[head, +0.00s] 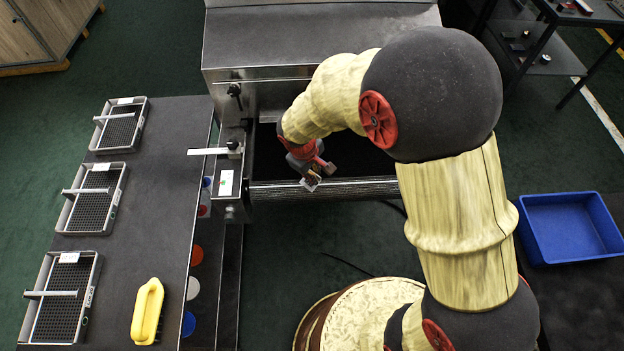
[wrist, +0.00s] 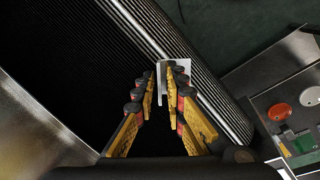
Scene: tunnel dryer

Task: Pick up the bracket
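The bracket (wrist: 183,70) is a small pale metal angle piece. In the wrist view it lies at the fingertips, with one upright flange between them and a flat part reaching past the right finger. In the head view the bracket (head: 310,185) shows just below my gripper (head: 314,172), at the front roller of the dark belt. In the wrist view my gripper (wrist: 165,80) has its two fingers either side of the flange with little gap. Whether they press on it cannot be told. The bracket's lower side is hidden.
A ribbed roller (head: 330,190) edges the dark belt below the steel hood (head: 300,40). A steel side post (head: 229,182) stands left. The left table carries several wire trays (head: 75,262) and a yellow-handled brush (head: 147,310). A blue bin (head: 570,228) stands right.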

